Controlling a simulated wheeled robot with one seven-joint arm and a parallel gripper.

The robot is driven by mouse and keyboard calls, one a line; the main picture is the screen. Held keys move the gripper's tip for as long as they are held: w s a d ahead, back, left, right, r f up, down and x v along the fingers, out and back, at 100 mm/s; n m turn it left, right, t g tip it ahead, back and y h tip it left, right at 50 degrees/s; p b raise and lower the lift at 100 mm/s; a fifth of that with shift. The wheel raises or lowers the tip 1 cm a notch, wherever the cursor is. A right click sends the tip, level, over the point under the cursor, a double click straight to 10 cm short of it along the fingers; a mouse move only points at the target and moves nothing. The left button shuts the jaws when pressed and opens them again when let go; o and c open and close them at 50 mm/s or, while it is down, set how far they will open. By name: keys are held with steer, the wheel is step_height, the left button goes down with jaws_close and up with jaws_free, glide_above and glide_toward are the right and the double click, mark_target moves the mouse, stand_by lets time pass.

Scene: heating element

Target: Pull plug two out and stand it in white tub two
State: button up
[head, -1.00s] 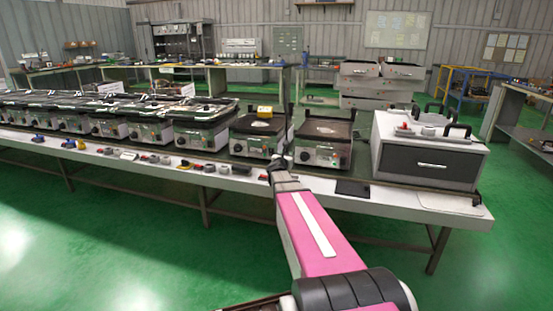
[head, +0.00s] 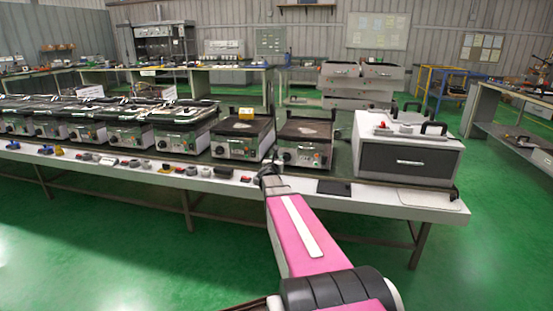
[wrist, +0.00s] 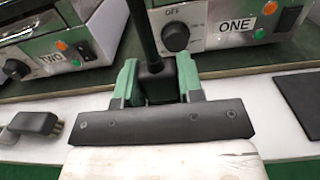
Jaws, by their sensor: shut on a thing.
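My gripper (wrist: 158,82) has its green fingers shut on a black block-shaped plug (wrist: 154,80), with a thick black cord or stem running upward from it. I cannot read a number on the plug. In the head view my gripper (head: 267,170) is at the front edge of the bench, and the plug cannot be made out. The unit labelled TWO (wrist: 62,50) is to the left of the fingers and the unit labelled ONE (wrist: 225,25) to the right. I cannot identify white tub two in these views.
A loose dark plug with metal pins (wrist: 36,123) lies on the white bench edge at left. A black flat pad (wrist: 300,95) lies at right. A grey-and-white drawer cabinet (head: 408,150) stands at the bench's right end. Several small items line the front edge.

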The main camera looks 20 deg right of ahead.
steer(key=shift+f, duration=1.85)
steer(key=shift+f, duration=2.3)
steer(key=o, duration=1)
steer(key=v, duration=1.1)
steer(key=shift+w, duration=0.15)
